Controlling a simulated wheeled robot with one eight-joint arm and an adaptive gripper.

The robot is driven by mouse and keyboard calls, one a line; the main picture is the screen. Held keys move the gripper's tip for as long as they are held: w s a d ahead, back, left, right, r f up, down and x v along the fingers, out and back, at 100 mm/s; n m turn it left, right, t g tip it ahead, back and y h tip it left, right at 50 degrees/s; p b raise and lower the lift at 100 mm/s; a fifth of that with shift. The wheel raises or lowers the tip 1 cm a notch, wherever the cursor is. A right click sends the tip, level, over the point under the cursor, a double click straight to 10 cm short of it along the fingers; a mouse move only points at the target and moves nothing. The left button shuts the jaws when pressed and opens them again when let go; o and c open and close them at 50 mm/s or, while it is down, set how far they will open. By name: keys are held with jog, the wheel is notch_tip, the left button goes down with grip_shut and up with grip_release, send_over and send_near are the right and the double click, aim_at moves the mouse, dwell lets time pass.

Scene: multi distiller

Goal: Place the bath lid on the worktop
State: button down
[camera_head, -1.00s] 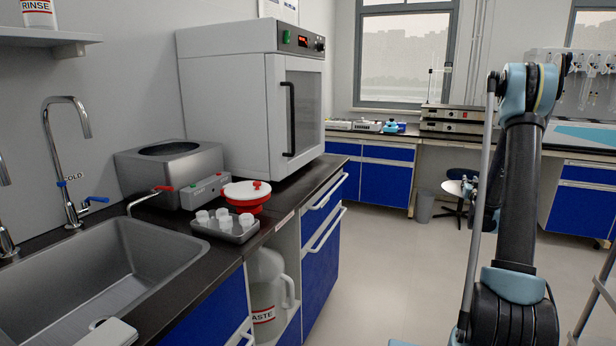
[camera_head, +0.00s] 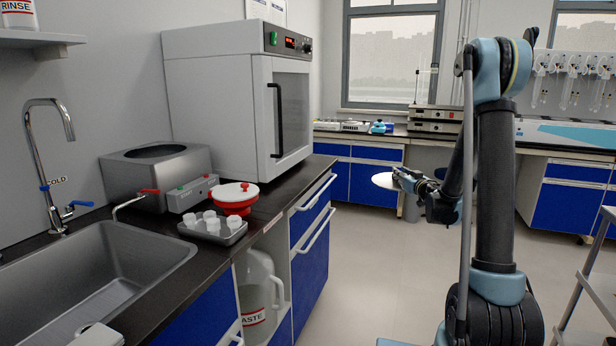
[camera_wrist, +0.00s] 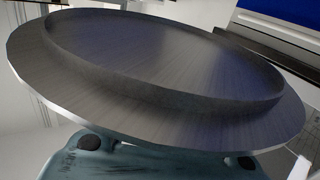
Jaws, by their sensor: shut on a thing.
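The bath lid is a round metal disc. In the head view the lid (camera_head: 384,181) is a pale oval held in the air over the floor. My gripper (camera_head: 402,178) is shut on its edge, right of the worktop. In the wrist view the lid (camera_wrist: 170,60) fills most of the picture, its raised round rim facing the camera. My gripper (camera_wrist: 165,150) shows below it; the fingertips are hidden under the lid. The black worktop (camera_head: 262,213) runs along the left wall. The steel bath (camera_head: 155,175) stands on it with its round top opening uncovered.
A red pot with white lid (camera_head: 235,197) and a grey tray (camera_head: 238,237) of white cups stand near the worktop's front edge. A white oven (camera_head: 225,110) stands behind, a sink (camera_head: 90,275) in front. A bare strip of worktop lies right of the red pot.

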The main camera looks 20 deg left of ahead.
jog(key=s+a+r+n+g+y, duration=0.2)
jog(key=s+a+n+g+y, duration=0.15)
jog(key=s+a, duration=0.7)
jog(key=s+a+r+n+g+y, duration=0.2)
jog(key=s+a+n+g+y, duration=0.15)
jog(key=s+a, duration=0.7)
jog(key=shift+g, duration=0.3)
jog(key=shift+s+x, duration=0.1)
jog(key=shift+x, duration=3.9)
jog(key=shift+s+x, duration=0.15)
jog(key=shift+x, duration=3.9)
jog(key=shift+f, duration=0.15)
jog(key=c, duration=1.3)
grip_release()
jog(key=shift+f, duration=0.1)
